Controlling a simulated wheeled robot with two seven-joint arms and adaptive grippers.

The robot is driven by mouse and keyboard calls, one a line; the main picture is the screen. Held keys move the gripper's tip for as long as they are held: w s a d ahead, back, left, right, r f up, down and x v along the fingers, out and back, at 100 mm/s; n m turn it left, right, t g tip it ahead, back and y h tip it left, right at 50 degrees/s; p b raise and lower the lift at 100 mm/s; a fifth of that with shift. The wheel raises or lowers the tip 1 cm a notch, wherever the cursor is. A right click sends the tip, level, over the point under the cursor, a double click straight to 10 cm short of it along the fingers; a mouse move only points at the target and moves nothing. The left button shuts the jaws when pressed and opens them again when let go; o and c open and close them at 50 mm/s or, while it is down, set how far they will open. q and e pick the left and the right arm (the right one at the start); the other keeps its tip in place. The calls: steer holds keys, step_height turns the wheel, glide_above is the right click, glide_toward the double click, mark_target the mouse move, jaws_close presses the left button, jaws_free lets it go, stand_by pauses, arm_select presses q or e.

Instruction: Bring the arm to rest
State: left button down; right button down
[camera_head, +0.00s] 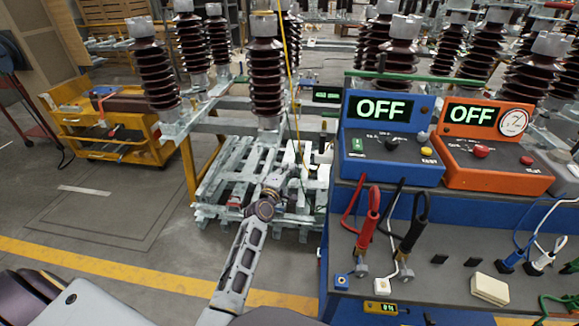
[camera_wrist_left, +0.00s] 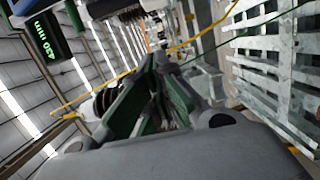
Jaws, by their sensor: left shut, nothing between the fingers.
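My left arm (camera_head: 240,262) reaches up from the bottom of the head view, in front of a pale slatted pallet (camera_head: 215,190). Its far end is small there and hard to tell from the clutter behind it. In the left wrist view my left gripper (camera_wrist_left: 151,72) shows dark green fingers drawn together, with nothing held between them. The gripper is in free air, apart from the bench and the pallet. My right gripper is in neither view.
A blue bench (camera_head: 340,295) on the right carries a blue OFF box (camera_head: 390,165), an orange OFF box (camera_head: 495,172), and red and black clamps (camera_head: 370,220). Brown insulators (camera_head: 266,80) stand behind. A yellow cart (camera_head: 105,140) stands left.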

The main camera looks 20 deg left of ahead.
arm_select(q)
steer(key=shift+s, duration=0.15)
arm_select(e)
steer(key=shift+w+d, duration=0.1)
